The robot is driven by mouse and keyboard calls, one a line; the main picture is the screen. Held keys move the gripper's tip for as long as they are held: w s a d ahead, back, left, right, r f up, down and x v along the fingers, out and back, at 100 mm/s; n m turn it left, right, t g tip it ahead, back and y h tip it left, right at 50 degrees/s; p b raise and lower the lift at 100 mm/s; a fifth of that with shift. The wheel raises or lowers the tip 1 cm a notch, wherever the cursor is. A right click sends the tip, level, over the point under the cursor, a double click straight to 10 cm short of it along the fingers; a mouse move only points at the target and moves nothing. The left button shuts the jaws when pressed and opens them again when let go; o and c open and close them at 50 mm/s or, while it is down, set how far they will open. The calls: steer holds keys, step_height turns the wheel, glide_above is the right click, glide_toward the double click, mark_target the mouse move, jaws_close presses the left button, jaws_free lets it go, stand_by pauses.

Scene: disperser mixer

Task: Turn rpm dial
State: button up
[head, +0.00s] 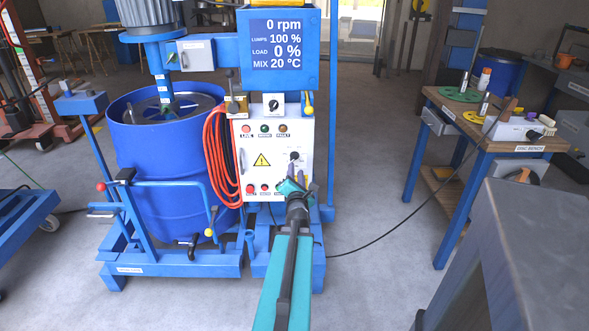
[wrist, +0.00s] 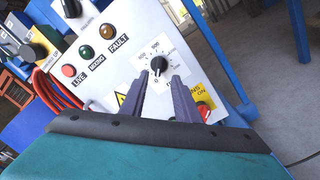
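The rpm dial is a small black knob (wrist: 158,65) on a white scale plate with printed numbers. It is on the front of the white control box (head: 245,172), and the knob also shows in the head view (head: 294,156). The display (head: 277,44) above reads 0 rpm. My gripper (wrist: 158,79) is open, its two purple fingers apart and empty. In the wrist view the fingertips lie just below the knob, one to each side; contact cannot be told. In the head view my gripper (head: 292,174) is in front of the box, just below the dial.
Red, green and amber lamps line the box top, with another black rotary switch (head: 273,105) above. A red-and-yellow stop button (wrist: 204,112) sits below the dial, partly behind a finger. An orange cable coil (head: 217,155) hangs left, beside the blue drum (head: 165,160). A workbench (head: 480,140) stands right.

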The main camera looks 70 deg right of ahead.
mark_target(295, 159)
steer(key=shift+b+x, duration=0.7)
steer(key=shift+x, duration=2.8)
